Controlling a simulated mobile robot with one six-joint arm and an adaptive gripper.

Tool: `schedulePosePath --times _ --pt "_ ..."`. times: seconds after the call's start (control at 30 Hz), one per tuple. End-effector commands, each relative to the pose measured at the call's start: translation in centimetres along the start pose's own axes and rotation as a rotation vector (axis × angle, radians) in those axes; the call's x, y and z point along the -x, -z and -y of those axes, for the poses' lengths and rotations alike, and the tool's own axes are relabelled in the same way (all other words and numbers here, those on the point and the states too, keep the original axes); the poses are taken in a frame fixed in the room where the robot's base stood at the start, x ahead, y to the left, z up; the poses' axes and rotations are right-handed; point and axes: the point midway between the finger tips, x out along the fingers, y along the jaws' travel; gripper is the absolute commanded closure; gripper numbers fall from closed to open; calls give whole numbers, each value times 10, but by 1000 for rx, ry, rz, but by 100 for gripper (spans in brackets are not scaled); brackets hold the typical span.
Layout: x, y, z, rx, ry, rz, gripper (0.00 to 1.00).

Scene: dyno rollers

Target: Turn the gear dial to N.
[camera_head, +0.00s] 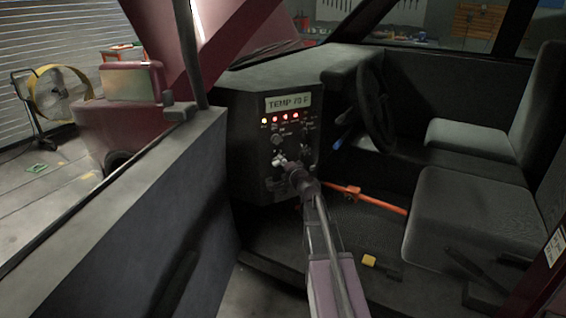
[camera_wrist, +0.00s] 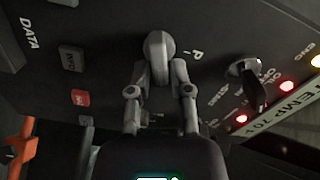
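The gear dial (camera_wrist: 159,45) is a grey knob on the dark dashboard panel, in the upper middle of the wrist view. A white P is printed just to its right; I cannot make out an N. My gripper (camera_wrist: 160,70) has one finger on each side of the knob's grip, and the fingertips appear to be closed against it. In the head view my gripper (camera_head: 284,162) reaches the front of the panel (camera_head: 245,160), where the fingers largely hide the dial.
Another dark knob (camera_wrist: 248,82) sits right of the gear dial, near red lights and a TEMP display (camera_head: 288,102). Push buttons (camera_wrist: 81,97) lie to the left. A steering wheel (camera_head: 376,110), an orange lever (camera_head: 375,199) and a door panel (camera_head: 130,215) flank the arm.

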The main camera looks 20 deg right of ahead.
Motion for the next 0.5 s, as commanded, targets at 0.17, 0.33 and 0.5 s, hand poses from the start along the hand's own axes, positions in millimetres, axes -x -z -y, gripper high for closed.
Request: schedulePosePath --times 0.17,0.33,0.5 --pt "1 -4 1 3 2 9 49" --pt "1 -2 0 1 2 5 49" --pt "2 -1 0 1 1 4 49"
